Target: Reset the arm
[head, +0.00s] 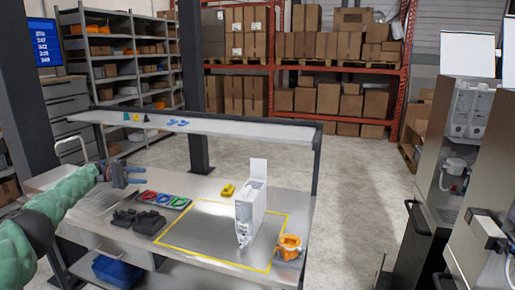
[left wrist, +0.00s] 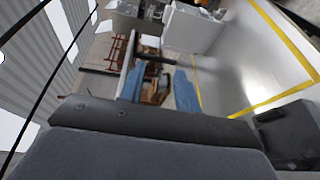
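My left arm (head: 45,215), with green-covered links, comes in from the left in the head view. Its gripper (head: 143,175) is held above the left part of the workbench (head: 200,187). The two blue fingers stand apart with nothing between them. In the left wrist view the fingers of this gripper (left wrist: 160,88) also show apart and empty. My right gripper is in neither view.
A white dispenser unit (head: 252,212) stands inside a yellow taped rectangle (head: 213,261), with an orange device (head: 289,247) at its right. Black blocks (head: 148,222) and a tray of coloured rings (head: 163,201) lie near my left gripper. A raised shelf (head: 230,127) runs behind.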

